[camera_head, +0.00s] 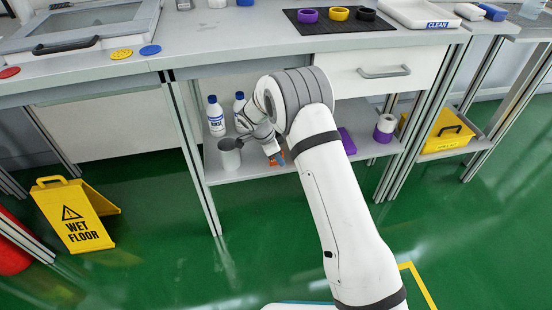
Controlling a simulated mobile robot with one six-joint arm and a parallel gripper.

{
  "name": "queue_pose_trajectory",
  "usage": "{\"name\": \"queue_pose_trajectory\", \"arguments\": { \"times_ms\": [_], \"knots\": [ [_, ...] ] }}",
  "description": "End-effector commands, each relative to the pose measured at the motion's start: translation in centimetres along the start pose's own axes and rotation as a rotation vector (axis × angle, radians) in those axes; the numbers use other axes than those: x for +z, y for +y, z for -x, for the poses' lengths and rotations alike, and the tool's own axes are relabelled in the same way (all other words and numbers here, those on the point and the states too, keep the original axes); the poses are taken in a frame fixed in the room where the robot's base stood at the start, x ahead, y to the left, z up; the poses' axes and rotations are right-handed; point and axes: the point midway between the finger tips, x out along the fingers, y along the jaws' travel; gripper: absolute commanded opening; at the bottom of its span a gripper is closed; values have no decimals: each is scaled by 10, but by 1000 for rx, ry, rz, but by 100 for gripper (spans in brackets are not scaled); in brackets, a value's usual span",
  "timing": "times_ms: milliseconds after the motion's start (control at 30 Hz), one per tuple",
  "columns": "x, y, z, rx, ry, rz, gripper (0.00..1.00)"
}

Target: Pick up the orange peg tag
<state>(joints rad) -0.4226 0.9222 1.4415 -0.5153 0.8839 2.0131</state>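A small orange thing (275,161), likely the orange peg tag, shows on the lower shelf under the bench. Only a small part of it is visible, and its shape is too small to make out. My gripper (273,155) reaches down over the shelf from the arm's wrist and is right at the orange thing. The fingers are small and partly merge with it in this view. I cannot tell whether they touch it, or whether they are open or shut.
The lower shelf (224,176) also holds a grey cup (230,158) left of my gripper, white bottles (215,117) behind, a purple item (347,141) and a white-and-purple roll (384,128) at right. The bench top (235,35) overhangs. A wet-floor sign (75,216) stands at left.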

Motion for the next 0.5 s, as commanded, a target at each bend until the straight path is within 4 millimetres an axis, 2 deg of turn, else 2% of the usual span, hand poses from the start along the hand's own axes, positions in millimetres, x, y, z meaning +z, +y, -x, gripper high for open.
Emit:
{"name": "queue_pose_trajectory", "arguments": {
  "times_ms": [33, 367, 500],
  "knots": [
    [0, 0, 0, 0, 0, 0, 29],
    [1, 0, 0, 0, 0, 1, 2],
    [1, 0, 0, 0, 0, 1, 0]
  ]
}}
